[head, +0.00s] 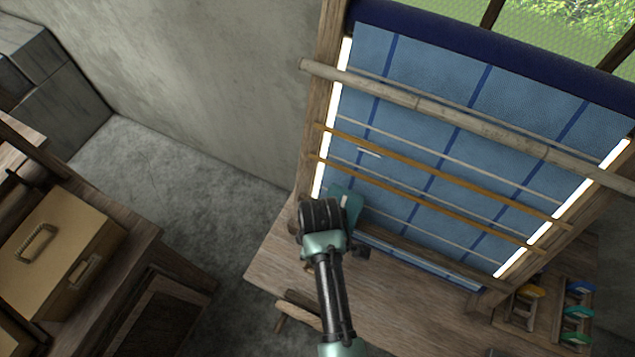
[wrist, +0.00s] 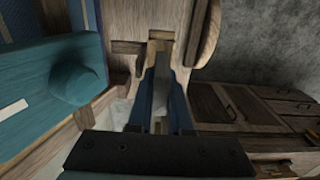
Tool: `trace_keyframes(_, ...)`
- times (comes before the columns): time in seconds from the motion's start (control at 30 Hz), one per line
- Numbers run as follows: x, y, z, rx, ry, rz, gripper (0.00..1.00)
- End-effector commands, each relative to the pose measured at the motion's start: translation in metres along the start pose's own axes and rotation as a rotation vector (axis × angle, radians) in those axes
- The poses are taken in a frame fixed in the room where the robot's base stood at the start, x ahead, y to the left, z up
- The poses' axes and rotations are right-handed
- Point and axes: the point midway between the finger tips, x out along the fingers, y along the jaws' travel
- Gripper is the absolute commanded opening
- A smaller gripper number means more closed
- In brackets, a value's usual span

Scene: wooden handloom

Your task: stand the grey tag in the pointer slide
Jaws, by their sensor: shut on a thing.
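In the wrist view my gripper (wrist: 162,75) points at a wooden part of the loom, its two blue fingers close together. It is shut on a pale grey piece, which looks like the grey tag (wrist: 158,100), seen only in part between the fingers. Just beyond the fingertips is a light wooden piece with a notch (wrist: 160,36), perhaps the pointer slide; I cannot tell whether the tag touches it. In the head view my arm hides the fingers and tag at the loom's lower left corner.
A teal body with a rounded knob (wrist: 78,82) is close on the left of the fingers. The loom's blue cloth (head: 420,140) rises behind the wooden bench top (head: 400,308). Coloured spools (head: 577,312) stand at the right. A cabinet with a tan case (head: 60,250) is at the left.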

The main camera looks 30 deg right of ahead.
Motion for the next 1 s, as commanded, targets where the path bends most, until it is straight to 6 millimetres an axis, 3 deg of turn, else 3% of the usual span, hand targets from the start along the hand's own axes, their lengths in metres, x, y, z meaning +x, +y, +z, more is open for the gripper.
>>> trace_keyframes(0.7,0.051,0.000,0.000,-0.001,0.000,-0.001,0.00)
trace_keyframes(1.0,0.060,0.000,0.000,0.000,0.000,0.000,0.00)
